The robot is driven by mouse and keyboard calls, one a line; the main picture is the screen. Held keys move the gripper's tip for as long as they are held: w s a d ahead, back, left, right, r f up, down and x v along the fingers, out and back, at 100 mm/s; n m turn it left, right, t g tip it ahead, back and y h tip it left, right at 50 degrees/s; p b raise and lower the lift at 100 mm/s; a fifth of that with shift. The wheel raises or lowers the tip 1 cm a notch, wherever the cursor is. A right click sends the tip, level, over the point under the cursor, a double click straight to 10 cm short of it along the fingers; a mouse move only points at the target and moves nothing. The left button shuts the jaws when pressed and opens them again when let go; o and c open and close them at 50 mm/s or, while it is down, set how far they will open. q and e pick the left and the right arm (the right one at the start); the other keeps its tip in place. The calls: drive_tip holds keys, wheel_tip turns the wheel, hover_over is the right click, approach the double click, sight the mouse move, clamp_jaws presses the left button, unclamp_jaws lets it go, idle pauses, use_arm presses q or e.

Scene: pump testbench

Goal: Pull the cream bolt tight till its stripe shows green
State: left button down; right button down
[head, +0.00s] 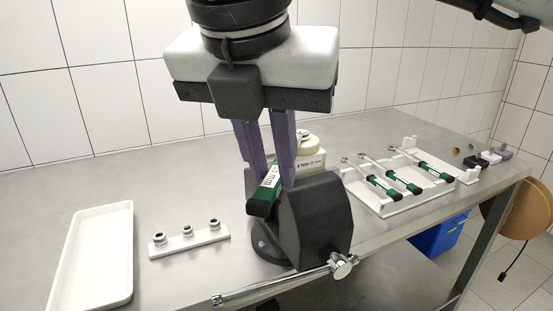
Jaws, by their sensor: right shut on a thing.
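My right gripper (272,182) reaches down from above, its purple fingers shut on a green-handled wrench (263,198) with a white label and a dark end. The wrench's head is hidden. Just behind the fingers stands a cream round part (308,144) above a small label plate (311,162). I cannot tell if this part is the cream bolt, and no stripe shows. A dark grey pump body (318,222) stands directly in front and to the right of the fingers. My left gripper is not in view.
A rack (379,211) with several green-handled wrenches lies to the right. A strip with three sockets (190,242) and an empty white tray (62,262) lie to the left. A metal pipe (285,285) runs along the front edge. A blue bin (440,238) is below the table.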

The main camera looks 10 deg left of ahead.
drive_tip(key=shift+a+r, duration=0.1)
drive_tip(key=shift+a, duration=0.15)
drive_tip(key=shift+a+m, duration=0.3)
drive_tip(key=shift+r+p, duration=0.1)
drive_tip(key=shift+p, duration=0.2)
wheel_tip(320, 180, up, 4)
drive_tip(key=p, duration=0.3)
drive_tip(key=shift+r, duration=0.15)
idle(0.4)
